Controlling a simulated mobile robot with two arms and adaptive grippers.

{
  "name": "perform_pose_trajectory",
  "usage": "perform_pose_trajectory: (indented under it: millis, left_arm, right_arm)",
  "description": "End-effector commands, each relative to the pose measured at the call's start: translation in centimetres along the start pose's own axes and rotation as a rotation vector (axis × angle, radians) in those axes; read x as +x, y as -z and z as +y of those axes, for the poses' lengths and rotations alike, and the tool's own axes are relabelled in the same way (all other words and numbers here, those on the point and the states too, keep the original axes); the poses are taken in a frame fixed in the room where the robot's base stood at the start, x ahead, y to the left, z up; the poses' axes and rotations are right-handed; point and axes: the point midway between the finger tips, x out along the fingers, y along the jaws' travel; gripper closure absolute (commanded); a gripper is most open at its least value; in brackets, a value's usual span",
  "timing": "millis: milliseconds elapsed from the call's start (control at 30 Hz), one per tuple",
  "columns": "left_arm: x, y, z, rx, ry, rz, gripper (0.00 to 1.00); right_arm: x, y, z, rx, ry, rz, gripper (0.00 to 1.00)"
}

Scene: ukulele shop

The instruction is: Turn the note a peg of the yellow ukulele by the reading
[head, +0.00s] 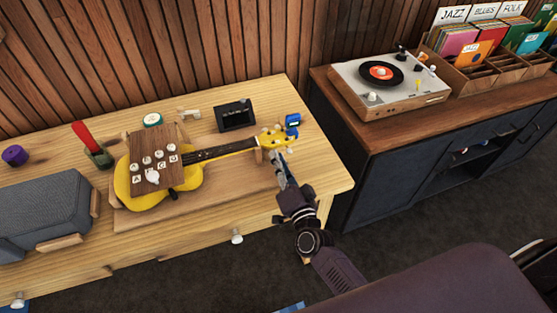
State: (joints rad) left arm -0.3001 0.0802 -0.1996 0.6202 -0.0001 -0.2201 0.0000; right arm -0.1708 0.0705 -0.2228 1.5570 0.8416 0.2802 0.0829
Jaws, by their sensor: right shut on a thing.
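The yellow ukulele (143,188) lies on a wooden stand on the bench, its neck pointing right. Its yellow headstock (268,141) carries small pale pegs and a blue clip-on tuner (292,121) at its far right end. The tuner's reading is too small to make out. A wooden board (153,146) with white knobs and letter labels covers part of the body. My right gripper (277,157) is at the near edge of the headstock, shut on a peg there. The fingers hide that peg, and I cannot tell its note. My left gripper is out of view.
A black box (235,116) stands behind the neck. A red-handled tool (90,145), a round tin (152,120) and a purple roll (14,155) lie further left. A grey padded case (40,208) fills the front left. A record player (390,85) sits on the dark cabinet.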

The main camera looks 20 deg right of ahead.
Motion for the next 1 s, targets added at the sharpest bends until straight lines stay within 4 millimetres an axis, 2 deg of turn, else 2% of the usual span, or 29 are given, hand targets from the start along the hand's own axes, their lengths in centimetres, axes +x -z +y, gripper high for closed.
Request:
perform_pose_trajectory:
  millis: [33,67,133,400,533,1000]
  left_arm:
    - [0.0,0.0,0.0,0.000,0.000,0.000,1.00]
    - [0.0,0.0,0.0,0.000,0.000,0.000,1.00]
    - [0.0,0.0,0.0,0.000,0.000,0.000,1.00]
    - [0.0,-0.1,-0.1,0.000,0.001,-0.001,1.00]
    - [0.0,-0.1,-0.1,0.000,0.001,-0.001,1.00]
    - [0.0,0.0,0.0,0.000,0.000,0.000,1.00]
  right_arm:
    - [0.0,0.0,0.0,0.000,-0.001,0.001,1.00]
    - [0.0,0.0,0.0,0.000,-0.001,0.001,0.86]
    - [0.0,0.0,0.0,-0.001,0.000,0.001,0.80]
    - [-0.1,0.0,0.0,-0.001,0.000,0.000,0.80]
    - [-0.9,-0.1,0.1,-0.001,-0.002,-0.001,0.80]
    - [-10.0,0.0,0.1,-0.001,-0.001,-0.002,0.80]
